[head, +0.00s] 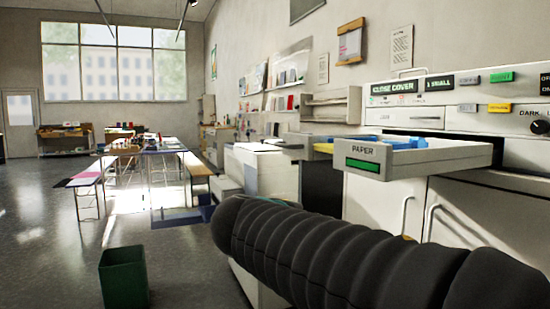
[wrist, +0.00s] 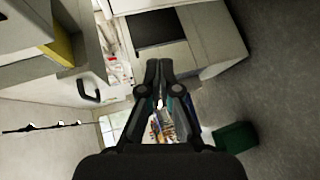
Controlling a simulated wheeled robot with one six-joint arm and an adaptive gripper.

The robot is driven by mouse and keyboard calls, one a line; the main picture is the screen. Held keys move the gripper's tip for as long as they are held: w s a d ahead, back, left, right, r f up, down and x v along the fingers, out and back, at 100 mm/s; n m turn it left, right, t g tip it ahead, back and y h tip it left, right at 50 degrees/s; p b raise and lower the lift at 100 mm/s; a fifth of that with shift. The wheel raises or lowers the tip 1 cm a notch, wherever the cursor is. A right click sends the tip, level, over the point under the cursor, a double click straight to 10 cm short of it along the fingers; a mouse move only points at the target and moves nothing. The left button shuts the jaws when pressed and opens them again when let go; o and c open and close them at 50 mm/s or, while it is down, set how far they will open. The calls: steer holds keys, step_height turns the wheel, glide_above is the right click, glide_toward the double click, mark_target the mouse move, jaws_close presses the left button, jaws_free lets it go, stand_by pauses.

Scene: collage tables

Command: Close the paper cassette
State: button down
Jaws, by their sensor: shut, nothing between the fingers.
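The paper cassette (head: 418,156) is a pale drawer with a PAPER label and a green strip on its front. In the head view it stands pulled out from the big white copier (head: 455,118), with blue and yellow showing inside. In the wrist view part of what looks like the cassette (wrist: 25,28) fills the upper left corner, with a yellow patch beside it. My gripper (wrist: 160,100) is shut and empty in the wrist view, apart from the cassette. In the head view my black ribbed arm crosses below the cassette and my gripper is hidden.
Copier doors with bar handles (head: 432,222) lie below the cassette. A dark green bin (head: 124,279) stands on the floor at lower left. A pale cabinet (head: 268,171) stands beyond my arm. Work tables (head: 165,152) stand farther back. Open grey floor lies to the left.

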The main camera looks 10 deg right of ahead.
steer(key=w+a+r+n+t, duration=0.4)
steer(key=w+a+r+t, duration=0.15)
steer(key=a+r, duration=0.55)
steer(key=p, duration=0.2)
glide_toward(280, 146)
steer(key=w, duration=0.5)
steer(key=shift+d+r+p, duration=0.3)
steer(key=shift+d+r, duration=0.1)
steer(key=shift+d, duration=0.35)
steer(key=shift+w+d, duration=0.2)
steer(key=shift+d, duration=0.35)
